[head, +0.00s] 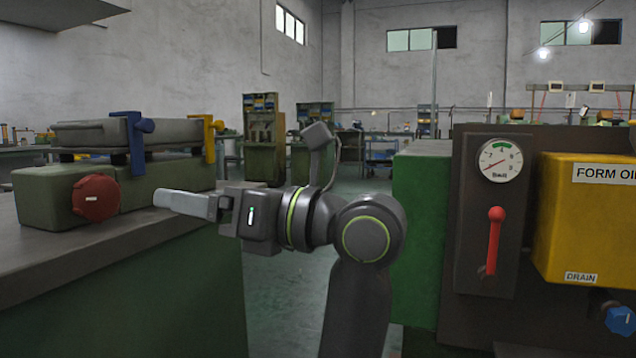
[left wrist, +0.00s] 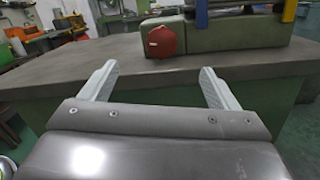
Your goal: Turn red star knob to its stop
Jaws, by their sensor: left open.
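The red star knob (head: 96,198) sits on the front of a green block on the bench at the left, with a short white mark on its face. It also shows in the left wrist view (left wrist: 166,41), beyond the fingers. My left gripper (head: 162,198) points left at about knob height, in front of the bench and apart from the knob. In the left wrist view its two pale fingers (left wrist: 158,70) are spread wide with nothing between them. My right gripper is in neither view.
The green block (head: 150,183) carries a grey plate held by a blue clamp (head: 135,140) and a yellow clamp (head: 209,135). The bench top (head: 60,255) is bare in front. At right stand a gauge (head: 501,160), a red lever (head: 495,235) and a yellow oil tank (head: 585,225).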

